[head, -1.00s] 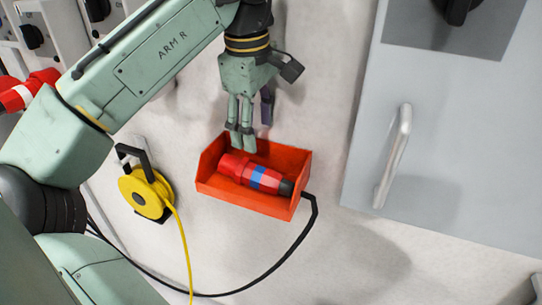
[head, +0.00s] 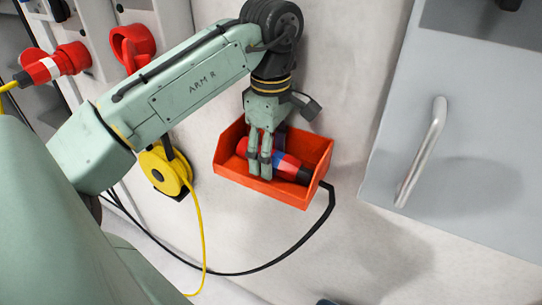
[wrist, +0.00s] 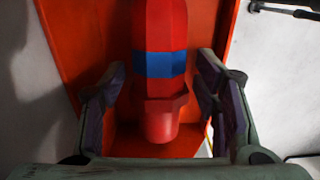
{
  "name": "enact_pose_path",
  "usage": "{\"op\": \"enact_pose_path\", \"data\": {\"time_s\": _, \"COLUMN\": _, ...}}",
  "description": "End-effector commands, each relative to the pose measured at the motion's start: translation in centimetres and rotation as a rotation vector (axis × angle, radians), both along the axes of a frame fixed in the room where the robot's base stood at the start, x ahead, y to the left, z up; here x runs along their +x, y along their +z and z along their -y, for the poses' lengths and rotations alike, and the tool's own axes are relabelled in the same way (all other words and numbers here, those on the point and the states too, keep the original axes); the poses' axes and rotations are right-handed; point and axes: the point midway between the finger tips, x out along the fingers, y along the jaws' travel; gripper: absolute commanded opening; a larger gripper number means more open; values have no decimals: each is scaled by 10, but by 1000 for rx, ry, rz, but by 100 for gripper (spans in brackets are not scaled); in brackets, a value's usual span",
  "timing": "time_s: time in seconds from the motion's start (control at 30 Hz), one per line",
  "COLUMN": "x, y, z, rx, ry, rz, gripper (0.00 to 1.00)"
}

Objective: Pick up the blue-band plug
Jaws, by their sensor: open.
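The blue-band plug (head: 290,166) is red with a blue band and a black cable end, and lies in an orange-red open bin (head: 263,187) on the wall. In the wrist view the plug (wrist: 160,25) runs down the middle, its blue band crossing it just ahead of the fingers. My gripper (head: 260,170) is down at the bin and hides part of the plug in the head view. In the wrist view my gripper (wrist: 163,112) is open, one finger on each side of the plug's lower end, with gaps visible between.
A black cable (head: 305,240) runs from the bin. A yellow cable reel (head: 163,177) is left of it. A grey panel with a handle (head: 421,152) is at right. Another red plug (head: 55,66), with a white band, sits in a socket at upper left.

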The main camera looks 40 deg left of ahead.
Motion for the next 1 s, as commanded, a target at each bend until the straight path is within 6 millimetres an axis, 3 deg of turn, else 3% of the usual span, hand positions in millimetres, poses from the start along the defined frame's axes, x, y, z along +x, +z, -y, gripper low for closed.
{"op": "enact_pose_path", "data": {"time_s": 0.1, "x": 0, "y": -11, "z": 0, "rx": 1, "ry": -1, "rz": 0, "gripper": 56}}
{"op": "enact_pose_path", "data": {"time_s": 0.33, "x": 0, "y": -10, "z": 0, "rx": 1, "ry": -1, "rz": 0, "gripper": 56}}
{"op": "enact_pose_path", "data": {"time_s": 1.0, "x": 0, "y": -10, "z": 0, "rx": 0, "ry": -1, "rz": 0, "gripper": 12}}
